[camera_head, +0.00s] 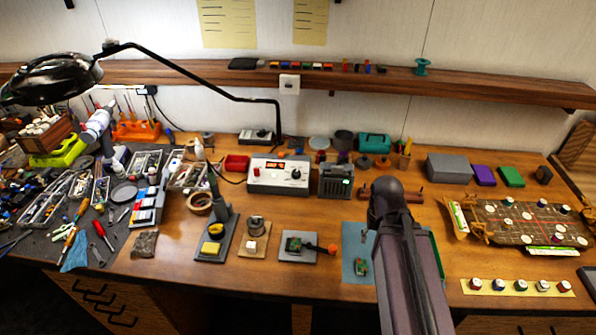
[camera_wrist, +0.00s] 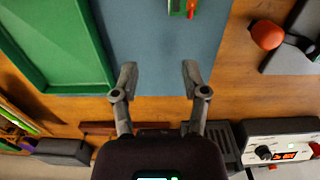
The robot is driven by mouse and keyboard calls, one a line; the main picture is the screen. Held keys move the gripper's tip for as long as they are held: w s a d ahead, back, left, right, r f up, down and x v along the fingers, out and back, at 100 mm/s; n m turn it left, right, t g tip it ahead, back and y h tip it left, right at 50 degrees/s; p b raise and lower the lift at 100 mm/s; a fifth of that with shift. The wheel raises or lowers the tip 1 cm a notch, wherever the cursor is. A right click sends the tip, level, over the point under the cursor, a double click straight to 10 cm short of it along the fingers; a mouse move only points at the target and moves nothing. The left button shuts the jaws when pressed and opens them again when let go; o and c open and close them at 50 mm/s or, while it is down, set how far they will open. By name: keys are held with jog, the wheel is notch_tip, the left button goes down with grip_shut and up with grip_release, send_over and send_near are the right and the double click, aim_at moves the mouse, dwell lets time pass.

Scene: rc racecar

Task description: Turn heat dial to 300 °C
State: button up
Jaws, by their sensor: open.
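The heat dial (camera_head: 296,174) is a dark round knob on the right part of the front of a white station (camera_head: 268,186), which stands at the back middle of the bench. In the wrist view the white station (camera_wrist: 256,137) is at the lower right, upside down, with the black dial (camera_wrist: 263,152) beside a lit red display (camera_wrist: 285,156). The display figures are too small to read. My gripper (camera_wrist: 160,80) is open and empty, its fingers spread above the blue mat, apart from the dial. In the head view my arm hides the gripper.
A dark grey vented box (camera_head: 335,182) stands right of the station. A soldering iron stand (camera_head: 215,235), a small board on a grey pad (camera_head: 298,259) and a blue mat (camera_head: 352,240) lie in front. A lamp arm (camera_head: 200,75) crosses above the left side.

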jog(key=shift+o, duration=0.9)
jog(key=shift+w+a+r, duration=0.15)
jog(key=shift+w+r, duration=0.1)
jog(key=shift+w, duration=0.05)
jog(key=w+a+r+n+t+p, duration=0.2)
jog(key=w+a+r+p, duration=0.6)
jog(key=w+a, duration=0.35)
jog(key=n+t+y+p, duration=0.1)
jog(key=n+t+p, duration=0.1)
jog(key=p, duration=0.2)
send_near(296, 172)
jog(key=v, duration=0.4)
jog(key=shift+s, duration=0.2)
jog(key=shift+f, duration=0.15)
jog(key=b+x, duration=0.8)
jog(key=x, duration=0.1)
jog(key=b+x, duration=0.4)
jog(key=b, duration=0.1)
jog(key=shift+w+f, duration=0.2)
jog(key=shift+w, duration=0.15)
jog(key=shift+c, duration=0.2)
